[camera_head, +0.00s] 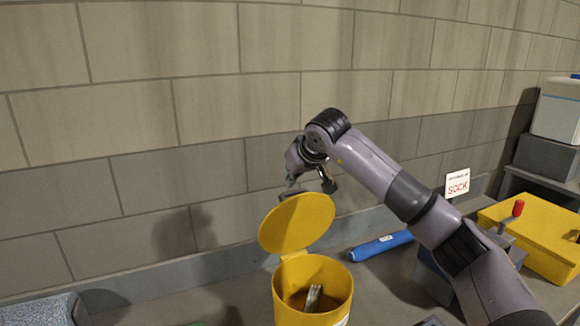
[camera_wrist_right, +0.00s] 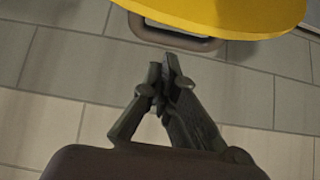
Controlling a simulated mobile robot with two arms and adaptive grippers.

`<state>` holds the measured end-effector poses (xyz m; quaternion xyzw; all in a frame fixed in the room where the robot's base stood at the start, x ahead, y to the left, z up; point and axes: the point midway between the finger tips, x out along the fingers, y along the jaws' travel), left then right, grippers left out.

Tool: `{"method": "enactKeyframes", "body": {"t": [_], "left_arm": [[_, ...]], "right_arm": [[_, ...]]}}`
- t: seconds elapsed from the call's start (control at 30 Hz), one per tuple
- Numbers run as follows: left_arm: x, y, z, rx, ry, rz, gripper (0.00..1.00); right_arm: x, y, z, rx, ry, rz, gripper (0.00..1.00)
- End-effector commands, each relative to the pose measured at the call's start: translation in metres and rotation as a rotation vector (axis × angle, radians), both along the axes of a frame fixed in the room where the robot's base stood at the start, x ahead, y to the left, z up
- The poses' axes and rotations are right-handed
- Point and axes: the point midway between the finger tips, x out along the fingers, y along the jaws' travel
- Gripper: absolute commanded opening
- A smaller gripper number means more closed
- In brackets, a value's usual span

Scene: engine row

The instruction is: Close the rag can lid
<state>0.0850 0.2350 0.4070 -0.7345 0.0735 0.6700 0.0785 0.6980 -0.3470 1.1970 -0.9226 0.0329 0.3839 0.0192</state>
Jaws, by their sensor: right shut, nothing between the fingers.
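The yellow rag can (camera_head: 312,290) stands on the bench, with some grey, rag-like contents (camera_head: 313,298) inside. Its round yellow lid (camera_head: 297,223) is raised, hinged at the back rim and leaning toward the wall. My right gripper (camera_head: 311,187) is behind and just above the lid's upper edge, shut and empty. In the right wrist view the closed fingertips (camera_wrist_right: 168,62) point at the lid (camera_wrist_right: 225,12) and its dark handle loop (camera_wrist_right: 175,38), with a small gap that looks clear. My left gripper is not in view.
A blue cylinder (camera_head: 381,246) lies right of the can. A blue speckled object (camera_head: 40,310) is at lower left. The block wall (camera_head: 150,120) is close behind.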

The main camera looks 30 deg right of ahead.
Motion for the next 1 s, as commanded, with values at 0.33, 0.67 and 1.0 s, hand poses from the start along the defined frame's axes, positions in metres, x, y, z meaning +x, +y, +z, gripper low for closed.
{"method": "enactKeyframes", "body": {"t": [0.33,0.67,1.0], "left_arm": [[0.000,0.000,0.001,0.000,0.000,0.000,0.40],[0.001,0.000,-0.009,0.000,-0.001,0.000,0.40],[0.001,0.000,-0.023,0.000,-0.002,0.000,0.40]], "right_arm": [[-0.005,0.000,-0.002,-0.001,0.000,-0.001,0.00],[-0.009,0.000,-0.004,-0.002,-0.023,-0.001,0.00],[-0.019,0.000,-0.003,-0.005,-0.072,-0.004,0.00]]}}
